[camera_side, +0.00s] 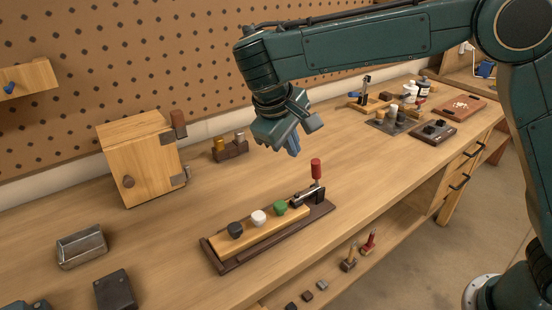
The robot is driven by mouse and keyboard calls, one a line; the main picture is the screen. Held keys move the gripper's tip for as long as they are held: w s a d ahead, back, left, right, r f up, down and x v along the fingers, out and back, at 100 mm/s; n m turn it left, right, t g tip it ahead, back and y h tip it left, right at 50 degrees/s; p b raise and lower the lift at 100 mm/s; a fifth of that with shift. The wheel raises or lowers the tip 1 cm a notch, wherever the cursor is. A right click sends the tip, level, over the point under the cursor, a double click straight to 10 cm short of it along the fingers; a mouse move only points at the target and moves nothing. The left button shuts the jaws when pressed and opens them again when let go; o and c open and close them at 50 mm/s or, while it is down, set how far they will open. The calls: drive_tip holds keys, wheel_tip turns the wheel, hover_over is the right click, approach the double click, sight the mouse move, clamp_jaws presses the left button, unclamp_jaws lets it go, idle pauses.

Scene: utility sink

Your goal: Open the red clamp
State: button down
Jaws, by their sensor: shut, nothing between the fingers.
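The red clamp (316,169) is a metal toggle clamp with an upright red handle. It sits at the right end of a dark base plate (228,266). Its metal arm (303,196) reaches left toward a wooden bar (245,237) on the plate. The bar carries a black knob (235,230), a white knob (258,217) and a green knob (281,207). My gripper (293,151) is shut and empty. It hangs in the air, appearing above and left of the red handle, apart from it.
A wooden cabinet (140,165) stands at the back left, with a dark block holding pegs (231,149) beside it. A metal box (82,246) lies front left. Bottles (410,91) and a red-brown board (459,107) are far right. Bench around the base plate is mostly clear.

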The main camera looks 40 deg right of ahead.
drive_tip(key=shift+w+a+f, duration=0.15)
drive_tip(key=shift+a+f, duration=0.7)
drive_tip(key=shift+a, duration=0.15)
drive_tip(key=shift+d, duration=0.1)
drive_tip(key=x, duration=1)
drive_tip(key=shift+d, duration=0.1)
drive_tip(key=d, duration=0.2)
drive_tip(key=shift+w+d+r, duration=0.2)
drive_tip(key=shift+d+r, duration=0.15)
drive_tip(key=shift+w+d+r, duration=0.1)
drive_tip(key=shift+d, duration=0.4)
